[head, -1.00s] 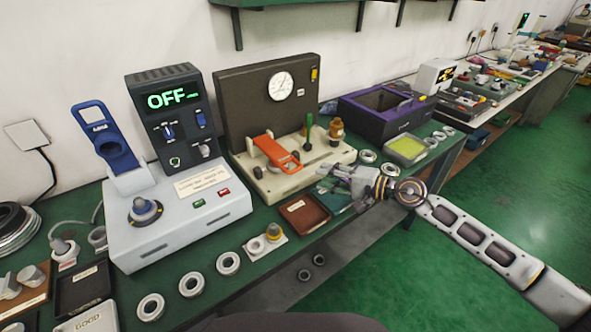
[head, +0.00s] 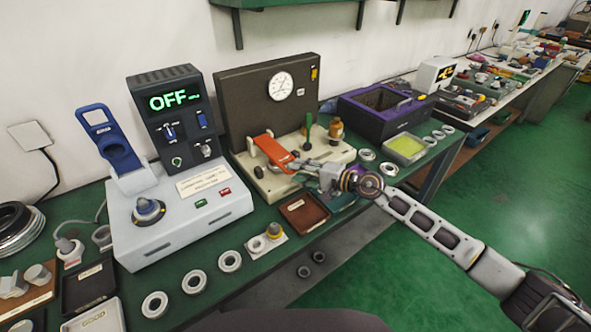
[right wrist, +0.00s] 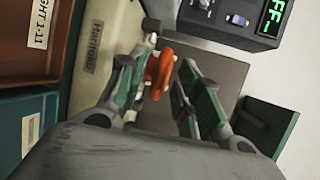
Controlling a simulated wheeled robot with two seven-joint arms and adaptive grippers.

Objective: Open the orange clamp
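The orange clamp (head: 272,148) is a flat orange lever on the cream base (head: 268,188) of the gauge station, sloping down towards the front right. My right gripper (head: 293,167) is at the low front end of the clamp, reaching in from the right. In the right wrist view the clamp (right wrist: 160,72) shows between the two green-padded fingers of my right gripper (right wrist: 168,85), closer to the left finger. The fingers are apart, and I cannot tell whether one touches the clamp. My left gripper is not in view.
A dark backboard with a round dial (head: 281,86) stands behind the clamp. A green-handled lever (head: 307,130) and a brass part (head: 336,130) stand to its right. A brown tray (head: 304,214) lies in front. A grey machine reading OFF (head: 178,215) is on the left.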

